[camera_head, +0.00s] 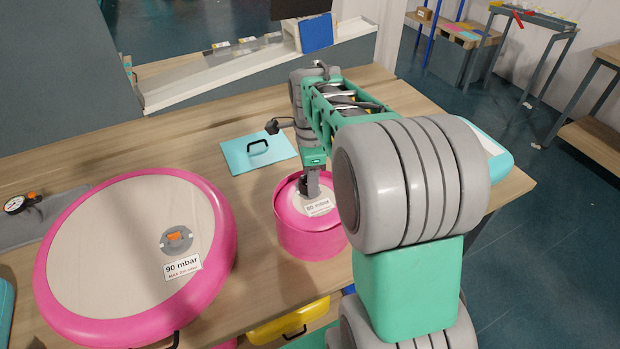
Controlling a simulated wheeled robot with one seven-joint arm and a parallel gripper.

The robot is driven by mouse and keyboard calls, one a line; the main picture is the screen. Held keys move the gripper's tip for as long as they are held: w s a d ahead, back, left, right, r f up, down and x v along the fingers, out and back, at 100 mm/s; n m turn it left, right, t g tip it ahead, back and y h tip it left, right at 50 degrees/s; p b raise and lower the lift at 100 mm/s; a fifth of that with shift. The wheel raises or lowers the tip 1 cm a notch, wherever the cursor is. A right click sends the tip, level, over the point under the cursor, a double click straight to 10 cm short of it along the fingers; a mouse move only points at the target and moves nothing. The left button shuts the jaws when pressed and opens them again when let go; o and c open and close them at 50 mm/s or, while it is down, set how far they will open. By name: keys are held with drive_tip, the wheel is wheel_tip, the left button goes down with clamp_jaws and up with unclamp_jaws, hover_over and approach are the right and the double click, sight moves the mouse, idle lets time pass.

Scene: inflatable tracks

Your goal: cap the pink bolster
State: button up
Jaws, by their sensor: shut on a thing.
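The pink bolster (306,240) is a short pink cylinder standing upright on the wooden table, with a pale top and a label reading about 80 mbar. My gripper (309,193) points down at the middle of its top. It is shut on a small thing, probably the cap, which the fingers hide. The bolster's valve is hidden too, so I cannot tell whether the held thing touches it. My arm comes in from the right and covers part of the bolster's right side.
A large pink-rimmed disc (110,255) marked 90 mbar lies at left, with an orange piece in its grey valve (176,239). A gauge (15,204) lies at far left. A teal panel with a black handle (258,152) lies behind the bolster. A yellow drawer (290,322) is at the front.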

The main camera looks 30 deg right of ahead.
drive_tip(key=n, duration=0.3)
drive_tip(key=shift+w+n, duration=0.1)
drive_tip(key=shift+n, duration=0.3)
drive_tip(key=n+p, duration=0.1)
drive_tip(key=n, duration=0.2)
drive_tip(key=shift+w+r, duration=0.1)
drive_tip(key=n, duration=0.6)
drive_tip(key=shift+w+a+n+p, duration=0.1)
drive_tip(key=shift+n+p, duration=0.25)
drive_tip(key=shift+n, duration=0.05)
drive_tip(key=o, duration=1.4)
wheel_tip(320, 180, up, 8)
drive_tip(key=shift+f+b, duration=0.2)
drive_tip(key=shift+b, duration=0.35)
